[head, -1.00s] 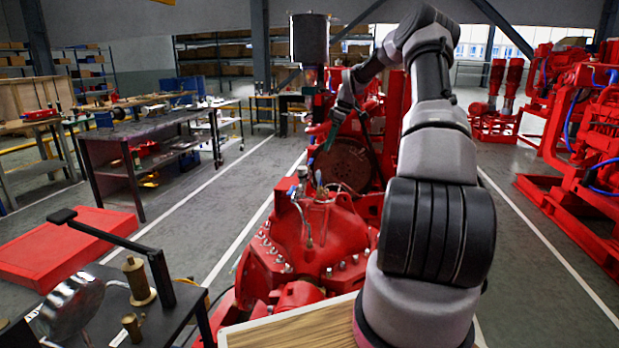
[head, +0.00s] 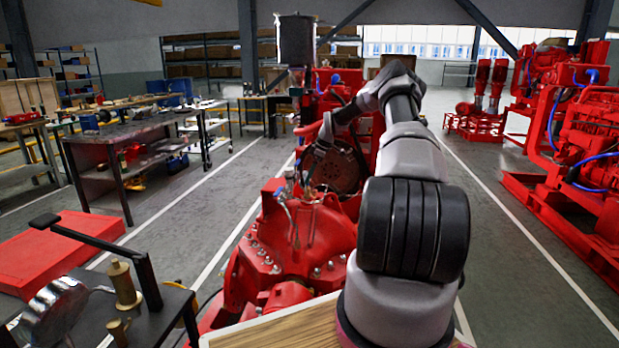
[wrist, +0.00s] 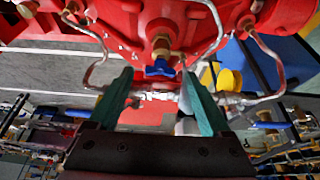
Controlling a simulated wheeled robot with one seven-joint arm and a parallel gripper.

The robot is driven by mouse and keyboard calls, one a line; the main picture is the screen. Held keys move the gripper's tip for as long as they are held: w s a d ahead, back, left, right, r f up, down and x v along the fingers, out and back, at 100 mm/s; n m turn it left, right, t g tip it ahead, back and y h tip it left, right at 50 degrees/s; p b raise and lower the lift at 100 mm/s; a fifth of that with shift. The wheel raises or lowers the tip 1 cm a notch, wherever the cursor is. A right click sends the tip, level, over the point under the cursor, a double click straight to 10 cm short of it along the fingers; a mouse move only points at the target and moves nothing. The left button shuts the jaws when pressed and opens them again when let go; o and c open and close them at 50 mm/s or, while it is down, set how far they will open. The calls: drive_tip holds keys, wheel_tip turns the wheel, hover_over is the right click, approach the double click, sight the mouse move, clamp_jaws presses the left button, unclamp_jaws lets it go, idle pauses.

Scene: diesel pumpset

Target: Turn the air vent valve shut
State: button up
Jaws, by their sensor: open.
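The air vent valve seems to be the small valve with a blue handle (wrist: 160,69) and a brass body (wrist: 162,46), on the red pump casing (head: 312,228). In the wrist view the blue handle lies between and slightly beyond the two green fingertips of my gripper (wrist: 158,76). The fingers are spread apart with a gap on both sides of the handle, and I see no contact. In the head view my gripper (head: 308,168) is low over the top of the pump, where the valve is too small to make out clearly.
Thin metal pipes (wrist: 97,62) run on both sides of the valve, close to the fingers. A dark table (head: 150,318) with brass parts (head: 124,285) stands at the front left. The aisle to the right is clear.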

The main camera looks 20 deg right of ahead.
drive_tip(key=shift+a+f, duration=0.15)
drive_tip(key=shift+f, duration=0.2)
clamp_jaws()
